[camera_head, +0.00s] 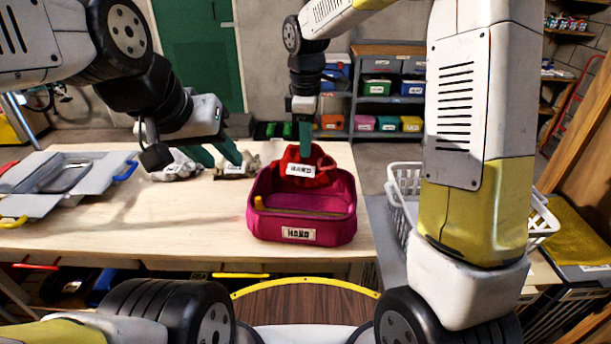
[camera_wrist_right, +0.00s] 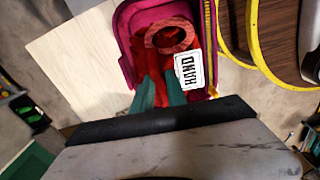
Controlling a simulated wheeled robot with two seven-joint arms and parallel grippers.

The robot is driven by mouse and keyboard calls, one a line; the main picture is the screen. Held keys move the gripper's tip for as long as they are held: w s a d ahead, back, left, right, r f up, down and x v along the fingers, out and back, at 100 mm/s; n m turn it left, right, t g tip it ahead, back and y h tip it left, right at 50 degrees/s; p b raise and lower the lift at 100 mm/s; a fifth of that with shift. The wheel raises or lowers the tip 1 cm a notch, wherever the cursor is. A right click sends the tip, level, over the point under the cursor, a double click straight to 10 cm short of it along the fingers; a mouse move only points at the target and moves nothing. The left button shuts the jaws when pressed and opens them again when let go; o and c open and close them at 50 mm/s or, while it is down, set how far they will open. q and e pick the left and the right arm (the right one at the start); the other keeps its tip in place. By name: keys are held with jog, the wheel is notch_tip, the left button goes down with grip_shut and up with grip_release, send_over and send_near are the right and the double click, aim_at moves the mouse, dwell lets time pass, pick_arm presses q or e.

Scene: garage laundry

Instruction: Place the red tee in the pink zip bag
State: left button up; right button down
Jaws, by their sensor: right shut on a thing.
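The red tee (camera_head: 318,165), with a white label, is bunched up at the back part of the open pink zip bag (camera_head: 301,237). My right gripper (camera_head: 305,150) points down from above and is shut on the tee. In the right wrist view, the teal fingers (camera_wrist_right: 158,92) meet the red cloth (camera_wrist_right: 188,62), whose round collar shows, over the bag (camera_wrist_right: 126,28). The bag's front interior looks empty, with a yellow zip edge showing. How far the tee rests on the bag floor is hidden. My left gripper (camera_head: 222,158) is open and empty, left of the bag.
A grey cloth (camera_head: 177,167) and a small labelled cloth (camera_head: 238,169) lie on the wooden table (camera_head: 150,225) left of the bag. A grey open case (camera_head: 60,190) sits at far left. A white basket (camera_head: 400,186) stands to the right. The table's front middle is clear.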

notch_tip(320, 180, down, 13)
jog(key=shift+f, duration=0.1)
dwell(0.3)
jog(key=shift+f, duration=0.1)
jog(key=c, duration=1.3)
grip_release()
jog(key=shift+c, duration=0.2)
